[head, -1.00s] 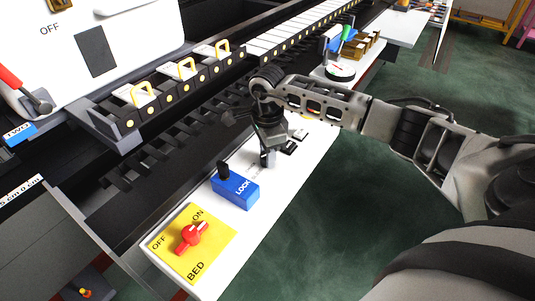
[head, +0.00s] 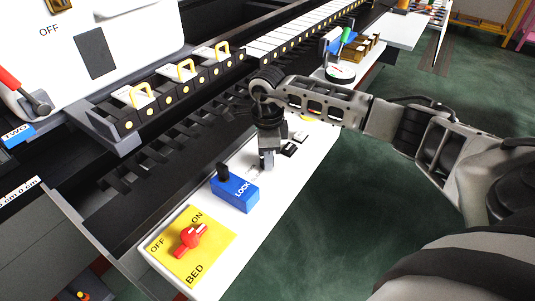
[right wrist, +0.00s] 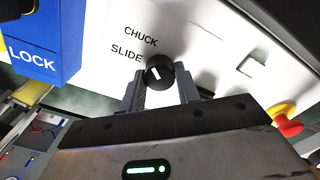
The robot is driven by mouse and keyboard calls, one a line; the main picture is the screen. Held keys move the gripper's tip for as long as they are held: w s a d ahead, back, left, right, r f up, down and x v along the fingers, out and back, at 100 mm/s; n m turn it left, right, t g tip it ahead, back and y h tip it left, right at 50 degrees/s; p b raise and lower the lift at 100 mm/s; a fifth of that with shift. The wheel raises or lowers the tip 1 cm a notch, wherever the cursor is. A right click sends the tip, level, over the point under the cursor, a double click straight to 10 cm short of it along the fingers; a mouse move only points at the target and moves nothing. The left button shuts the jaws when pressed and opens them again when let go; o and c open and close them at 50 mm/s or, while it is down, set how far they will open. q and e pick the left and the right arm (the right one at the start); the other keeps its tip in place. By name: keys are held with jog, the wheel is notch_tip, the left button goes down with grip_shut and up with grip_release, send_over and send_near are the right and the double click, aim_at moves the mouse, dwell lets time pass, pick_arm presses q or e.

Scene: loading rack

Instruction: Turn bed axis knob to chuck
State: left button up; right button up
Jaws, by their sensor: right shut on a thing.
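In the right wrist view a round black knob (right wrist: 159,71) with a white pointer mark sits on the white panel between my fingers. The printed words CHUCK (right wrist: 141,36) and SLIDE (right wrist: 126,54) stand above and left of it. The white mark tilts toward the upper left; I cannot tell exactly which word it meets. My right gripper (right wrist: 161,86) is shut on the knob. In the head view my right gripper (head: 267,162) points down at the panel and hides the knob. My left gripper is not in view.
A blue LOCK block (head: 236,191) with a black lever and a yellow BED plate (head: 181,250) with a red ON/OFF knob (head: 190,237) lie nearer on the white panel (head: 270,208). A round gauge (head: 341,73) stands farther back. Green floor is open to the right.

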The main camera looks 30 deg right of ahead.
jog(key=o, duration=1)
jog(key=shift+r, duration=0.1)
pick_arm(q)
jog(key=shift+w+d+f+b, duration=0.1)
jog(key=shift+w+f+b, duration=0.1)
jog(key=shift+b, duration=0.5)
pick_arm(e)
notch_tip(320, 180, up, 16)
jog(key=shift+f, duration=0.1)
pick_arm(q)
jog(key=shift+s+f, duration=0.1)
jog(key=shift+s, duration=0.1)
